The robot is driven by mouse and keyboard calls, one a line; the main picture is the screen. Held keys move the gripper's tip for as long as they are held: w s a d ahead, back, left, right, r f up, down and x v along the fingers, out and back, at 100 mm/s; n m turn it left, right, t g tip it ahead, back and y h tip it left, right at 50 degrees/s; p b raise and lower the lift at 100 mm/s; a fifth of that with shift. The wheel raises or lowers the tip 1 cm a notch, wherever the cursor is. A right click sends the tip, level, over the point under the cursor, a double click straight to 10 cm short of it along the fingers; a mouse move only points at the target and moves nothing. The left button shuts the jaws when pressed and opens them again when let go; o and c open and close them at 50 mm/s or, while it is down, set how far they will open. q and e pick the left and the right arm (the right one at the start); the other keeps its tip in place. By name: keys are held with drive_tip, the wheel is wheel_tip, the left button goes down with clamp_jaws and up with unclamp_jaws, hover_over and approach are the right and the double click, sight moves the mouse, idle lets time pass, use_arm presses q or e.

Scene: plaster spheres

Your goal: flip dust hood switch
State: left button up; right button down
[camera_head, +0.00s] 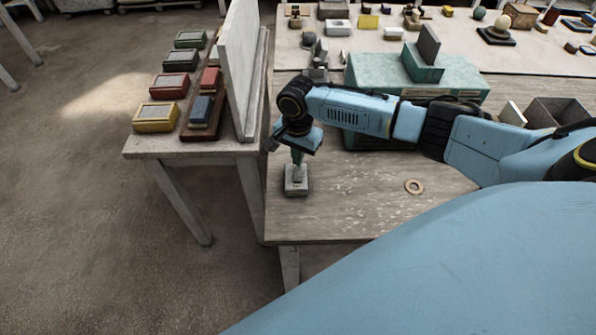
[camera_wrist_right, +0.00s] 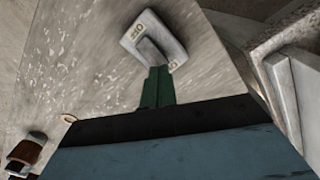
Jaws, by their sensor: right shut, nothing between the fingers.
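The switch (camera_head: 296,187) is a small light-grey box with dark markings on its plate, on the worktable near its left front corner. It also shows at the top of the right wrist view (camera_wrist_right: 134,27), with a grey lever on its face. My right gripper (camera_head: 298,162) points down from above at the switch, with its green fingers (camera_wrist_right: 157,78) shut and empty. The fingertips are right at the lever; I cannot tell whether they touch it. The fingers partly hide the lever in the wrist view. My left gripper is out of view.
A pale upright panel (camera_head: 240,75) stands left of the worktable (camera_head: 350,215). Beyond it, a side table (camera_head: 135,150) bears several coloured boxes. A green block (camera_head: 470,78) stands behind my right arm.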

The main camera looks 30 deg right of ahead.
sight(297, 169)
drive_tip(key=shift+f+b, duration=0.4)
drive_tip(key=shift+f, duration=0.7)
idle(0.5)
wheel_tip(297, 169, up, 7)
drive_tip(key=p, duration=0.9)
drive_tip(key=shift+r, duration=0.1)
idle(0.3)
